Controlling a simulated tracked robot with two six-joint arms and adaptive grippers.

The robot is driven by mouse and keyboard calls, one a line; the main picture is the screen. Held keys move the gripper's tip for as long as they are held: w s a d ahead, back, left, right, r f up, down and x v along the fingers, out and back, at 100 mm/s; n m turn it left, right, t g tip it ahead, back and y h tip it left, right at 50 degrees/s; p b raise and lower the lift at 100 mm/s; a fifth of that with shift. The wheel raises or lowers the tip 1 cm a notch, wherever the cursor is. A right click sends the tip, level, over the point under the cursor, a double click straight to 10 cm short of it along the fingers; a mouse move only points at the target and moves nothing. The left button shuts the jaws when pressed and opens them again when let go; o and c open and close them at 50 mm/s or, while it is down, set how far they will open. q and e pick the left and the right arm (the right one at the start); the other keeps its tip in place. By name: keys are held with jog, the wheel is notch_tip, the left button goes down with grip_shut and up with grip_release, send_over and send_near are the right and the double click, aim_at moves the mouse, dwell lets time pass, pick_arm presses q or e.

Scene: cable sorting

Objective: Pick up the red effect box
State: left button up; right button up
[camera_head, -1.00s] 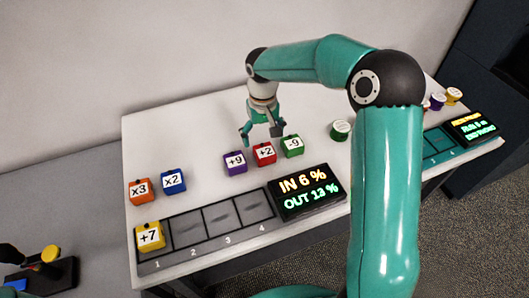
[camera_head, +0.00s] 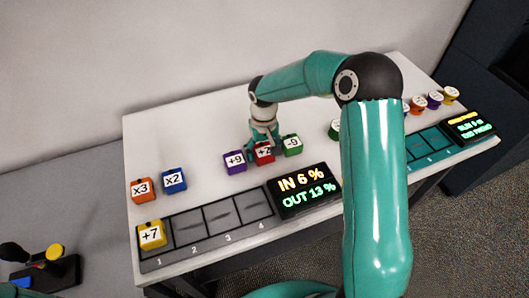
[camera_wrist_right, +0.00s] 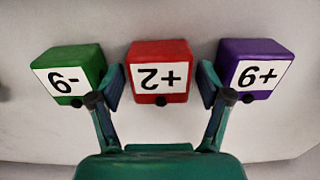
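The red effect box (camera_head: 264,155), labelled +2, stands on the white table between the purple +9 box (camera_head: 235,163) and the green -9 box (camera_head: 292,146). My right gripper (camera_head: 264,147) is lowered over the red box and partly covers it. In the right wrist view the red box (camera_wrist_right: 160,72) sits between the two open fingers of my right gripper (camera_wrist_right: 161,92). Small gaps show between the fingers and its sides. The fingers are close beside the green box (camera_wrist_right: 69,76) and the purple box (camera_wrist_right: 254,69). My left gripper is not in view.
A slot tray (camera_head: 209,236) lies along the front edge, with the yellow +7 box (camera_head: 151,234) in slot 1. An orange x3 box (camera_head: 143,189) and a blue x2 box (camera_head: 174,181) stand at left. A display (camera_head: 303,190) is right of the tray.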

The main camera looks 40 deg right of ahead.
jog(key=c, duration=0.9)
jog(key=shift+c, duration=0.2)
jog(key=shift+r, duration=0.2)
